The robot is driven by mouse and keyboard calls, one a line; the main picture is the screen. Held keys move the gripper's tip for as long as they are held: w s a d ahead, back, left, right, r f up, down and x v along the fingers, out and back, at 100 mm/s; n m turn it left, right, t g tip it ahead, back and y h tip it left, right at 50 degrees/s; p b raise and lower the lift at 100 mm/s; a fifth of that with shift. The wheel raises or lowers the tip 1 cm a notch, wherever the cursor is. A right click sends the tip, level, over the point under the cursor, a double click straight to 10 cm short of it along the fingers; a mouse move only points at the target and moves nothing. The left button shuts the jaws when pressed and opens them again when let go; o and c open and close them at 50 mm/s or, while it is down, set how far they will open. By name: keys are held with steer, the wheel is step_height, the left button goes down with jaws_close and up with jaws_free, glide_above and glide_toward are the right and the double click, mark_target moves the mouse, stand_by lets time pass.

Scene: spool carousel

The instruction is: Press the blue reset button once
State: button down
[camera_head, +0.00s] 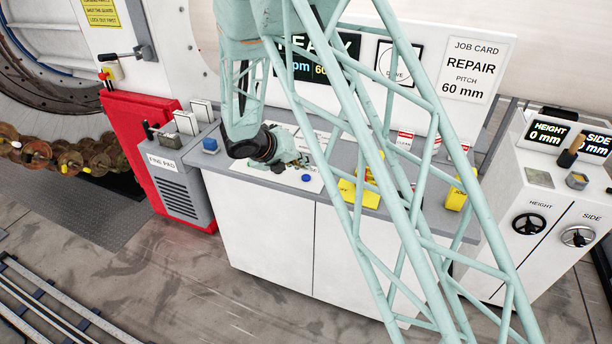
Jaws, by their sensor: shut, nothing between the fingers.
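A round blue button (306,177) sits on a white panel on the grey bench top, near its front edge. It looks like the reset button, but I cannot read a label beside it. My gripper (281,167) is small in the view, just left of the blue button and apart from it in the picture. It is shut and empty. I cannot tell its height above the panel. My wrist hides part of the panel.
A blue block (210,146) sits at the bench's left end. Yellow bins (455,198) stand to the right, partly behind my arm's lattice. Behind the bench is a white board with a REPAIR job card (471,70). A white console (541,190) stands at right.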

mark_target(305, 177)
steer(key=shift+r+p, duration=1)
steer(key=shift+r, duration=0.6)
